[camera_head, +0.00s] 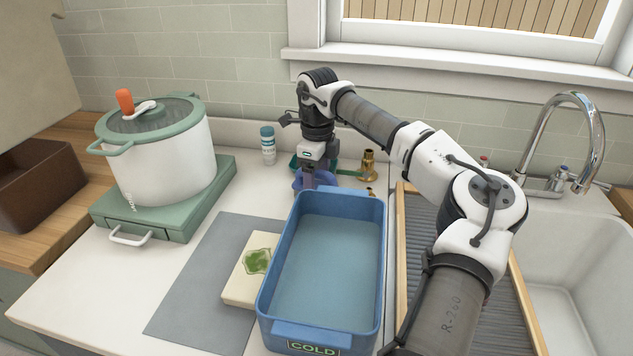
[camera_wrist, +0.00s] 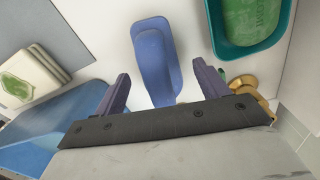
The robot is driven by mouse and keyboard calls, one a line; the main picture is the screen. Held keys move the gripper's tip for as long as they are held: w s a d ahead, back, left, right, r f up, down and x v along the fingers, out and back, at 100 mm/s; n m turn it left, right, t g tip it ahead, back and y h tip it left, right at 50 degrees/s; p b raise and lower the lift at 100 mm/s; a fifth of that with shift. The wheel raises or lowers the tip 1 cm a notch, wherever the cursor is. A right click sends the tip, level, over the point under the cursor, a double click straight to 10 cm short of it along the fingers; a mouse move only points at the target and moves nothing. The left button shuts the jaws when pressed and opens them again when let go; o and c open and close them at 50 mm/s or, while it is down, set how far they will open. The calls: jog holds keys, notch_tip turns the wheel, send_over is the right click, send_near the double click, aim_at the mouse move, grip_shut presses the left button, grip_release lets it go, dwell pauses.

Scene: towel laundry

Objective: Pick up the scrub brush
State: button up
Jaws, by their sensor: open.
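A blue oblong object with a raised rim, which looks like the scrub brush (camera_wrist: 152,50), lies on the white counter in the wrist view. Its near end is between the two purple fingers of my gripper (camera_wrist: 160,72). The fingers are open, with a gap on each side of it. In the head view my gripper (camera_head: 308,183) points down behind the blue tub, and a bit of the blue-violet brush (camera_head: 297,181) shows beside it. My gripper and the tub hide most of the brush there. I cannot tell the exact height of the fingers above the counter.
The blue COLD tub (camera_head: 276,258) stands close in front. A teal dish (camera_wrist: 217,42) with a green bar and brass fittings (camera_head: 368,164) are close on the right. A white bottle (camera_head: 268,148) stands behind left.

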jog(key=shift+f, duration=0.6)
jog(key=c, duration=1.1)
jog(key=shift+r, duration=0.15)
notch_tip(320, 180, up, 20)
jog(key=shift+f+b, duration=0.1)
jog(key=shift+b, duration=0.5)
jog(key=o, duration=0.4)
jog(key=shift+c, duration=1.2)
